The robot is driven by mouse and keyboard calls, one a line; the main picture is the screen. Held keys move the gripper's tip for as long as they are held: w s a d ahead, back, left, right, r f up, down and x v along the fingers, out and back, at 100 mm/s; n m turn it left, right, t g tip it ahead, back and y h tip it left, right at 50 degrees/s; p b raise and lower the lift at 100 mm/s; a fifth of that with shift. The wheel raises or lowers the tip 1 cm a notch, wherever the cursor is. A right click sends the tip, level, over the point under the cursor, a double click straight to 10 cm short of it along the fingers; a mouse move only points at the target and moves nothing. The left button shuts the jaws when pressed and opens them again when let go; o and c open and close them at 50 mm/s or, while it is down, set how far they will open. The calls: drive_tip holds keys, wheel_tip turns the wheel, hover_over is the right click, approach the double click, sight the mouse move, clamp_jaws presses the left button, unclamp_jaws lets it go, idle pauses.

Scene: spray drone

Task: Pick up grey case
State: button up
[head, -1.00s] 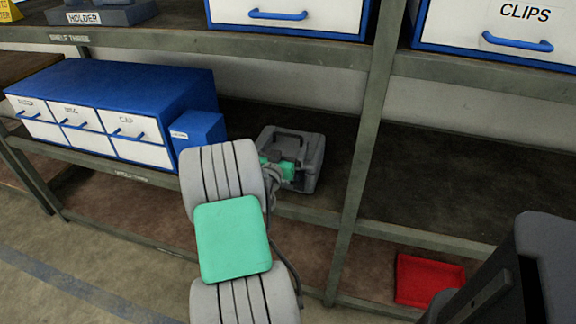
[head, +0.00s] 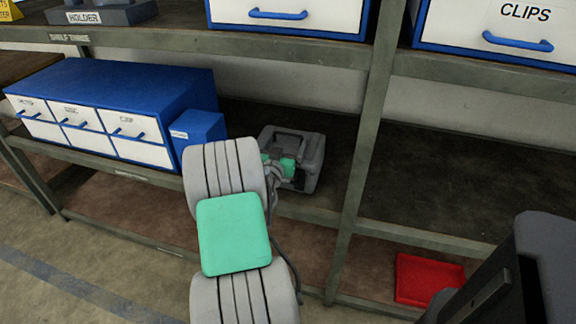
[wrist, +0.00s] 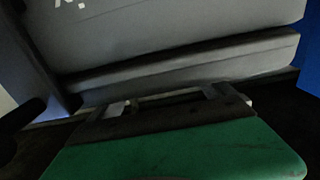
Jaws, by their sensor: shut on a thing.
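The grey case (head: 307,150) stands on the middle shelf, with a dark handle on its top. It fills the upper part of the wrist view (wrist: 160,40) at close range. My gripper (head: 283,172) is at the near side of the case, partly hidden behind my own arm. In the wrist view the gripper (wrist: 165,98) is shut on the grey case near its lower edge. The exact contact of the fingertips is dark and hard to make out.
A blue cabinet with white drawers (head: 140,90) and a small blue box (head: 198,132) stand left of the case. A shelf post (head: 365,160) rises to its right. The shelf beyond the post (head: 450,170) is bare. A red tray (head: 428,278) lies lower right.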

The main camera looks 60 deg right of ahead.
drive_tip(key=c, duration=0.5)
drive_tip(key=shift+r, duration=0.15)
drive_tip(key=shift+r, duration=0.1)
